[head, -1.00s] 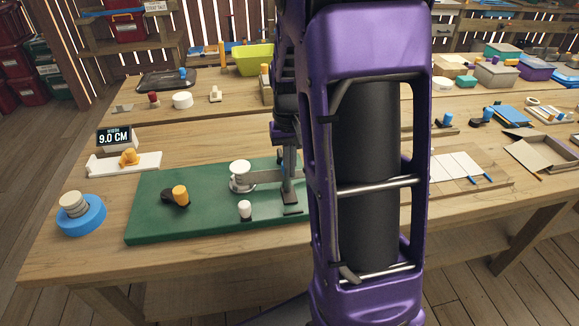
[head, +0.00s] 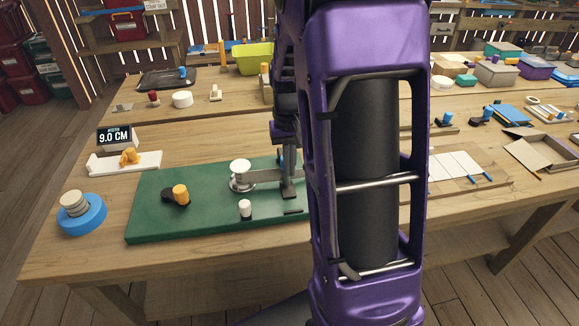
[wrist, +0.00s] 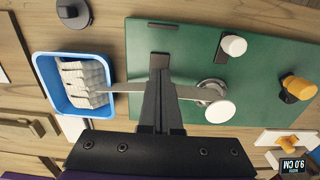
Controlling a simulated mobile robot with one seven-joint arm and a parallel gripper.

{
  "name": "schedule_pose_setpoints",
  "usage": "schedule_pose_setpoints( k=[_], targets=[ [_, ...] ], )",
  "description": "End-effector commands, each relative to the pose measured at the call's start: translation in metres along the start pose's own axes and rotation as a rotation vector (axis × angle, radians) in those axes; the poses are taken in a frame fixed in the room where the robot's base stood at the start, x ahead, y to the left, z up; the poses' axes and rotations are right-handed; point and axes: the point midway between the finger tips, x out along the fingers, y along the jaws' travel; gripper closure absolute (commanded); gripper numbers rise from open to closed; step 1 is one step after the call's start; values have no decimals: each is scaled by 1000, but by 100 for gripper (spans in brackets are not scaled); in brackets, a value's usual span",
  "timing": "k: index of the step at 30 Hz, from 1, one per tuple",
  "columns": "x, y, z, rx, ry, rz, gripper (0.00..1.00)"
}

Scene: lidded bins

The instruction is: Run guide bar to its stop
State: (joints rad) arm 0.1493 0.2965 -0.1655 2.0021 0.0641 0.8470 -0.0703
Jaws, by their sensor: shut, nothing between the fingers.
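The guide bar (wrist: 135,87) is a thin pale-grey strip in the wrist view. In the head view the pivot (head: 240,178) stands on the green board (head: 150,216). My gripper (wrist: 160,74) is shut and empty, with its fingers across the bar; I cannot tell whether they touch it. It also shows in the head view (head: 288,194). Which part is the stop is unclear.
A white peg on a dark base (wrist: 230,46) and an orange knob (wrist: 300,88) stand on the board. A blue tray (wrist: 49,97) holds stacked pale pieces. A display reads 9.0 CM (head: 114,136). My arm hides much of the board's right side.

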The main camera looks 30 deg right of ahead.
Motion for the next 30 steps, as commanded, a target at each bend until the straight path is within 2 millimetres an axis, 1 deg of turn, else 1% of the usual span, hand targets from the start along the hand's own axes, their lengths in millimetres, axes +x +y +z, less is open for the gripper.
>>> schedule_pose_setpoints(
  k=[5, 30],
  targets=[
    [-5, 0, 1, 0, 0, 0, 100],
    [-70, 0, 1, 0, 0, 0, 100]
  ],
)
